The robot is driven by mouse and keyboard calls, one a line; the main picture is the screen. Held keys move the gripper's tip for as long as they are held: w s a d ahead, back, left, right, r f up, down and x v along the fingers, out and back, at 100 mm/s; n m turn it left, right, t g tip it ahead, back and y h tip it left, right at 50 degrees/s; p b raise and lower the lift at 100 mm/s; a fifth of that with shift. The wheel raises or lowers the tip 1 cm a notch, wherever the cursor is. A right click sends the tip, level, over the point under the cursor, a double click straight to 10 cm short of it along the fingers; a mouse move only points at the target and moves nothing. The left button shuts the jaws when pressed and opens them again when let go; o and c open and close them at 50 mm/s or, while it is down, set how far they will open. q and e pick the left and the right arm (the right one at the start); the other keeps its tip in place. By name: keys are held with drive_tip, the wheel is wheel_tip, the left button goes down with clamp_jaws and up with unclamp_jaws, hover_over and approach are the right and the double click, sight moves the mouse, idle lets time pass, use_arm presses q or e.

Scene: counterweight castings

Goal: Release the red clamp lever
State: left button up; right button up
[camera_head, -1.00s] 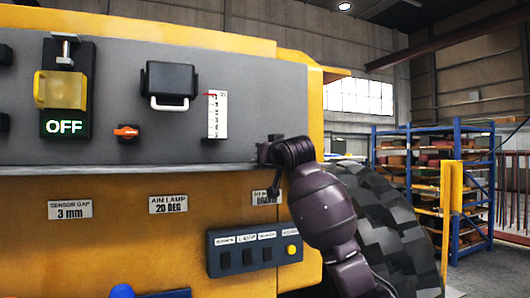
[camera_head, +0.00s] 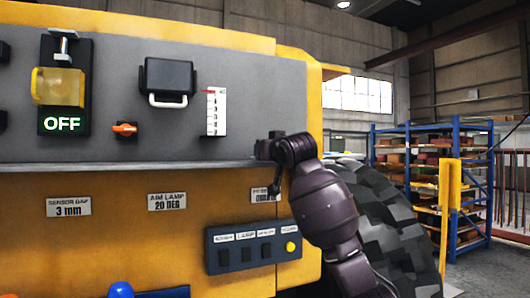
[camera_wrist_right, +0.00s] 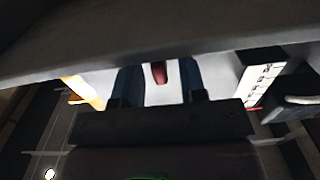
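A small red piece (camera_wrist_right: 159,73), which looks like the red clamp lever, shows in the right wrist view. It stands between the two blue fingers of my right gripper (camera_wrist_right: 159,85). The fingers are apart, with pale gaps on both sides of the red piece, so they do not appear to touch it. In the head view my right arm comes up from the bottom, and its dark hand (camera_head: 280,150) is at the right end of the grey panel's lower edge. I cannot make out the lever there.
The grey panel (camera_head: 255,110) carries a white scale with a red pointer (camera_head: 214,112), a black box with a white handle (camera_head: 168,80), an orange knob (camera_head: 124,129) and an OFF display (camera_head: 63,124). A button box (camera_head: 253,247) is below. A tyre (camera_head: 385,215) stands behind my arm.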

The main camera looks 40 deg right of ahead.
drive_tip(key=b+v, duration=0.2)
drive_tip(key=v, duration=0.7)
drive_tip(key=shift+s, duration=0.4)
drive_tip(key=shift+a, duration=0.1)
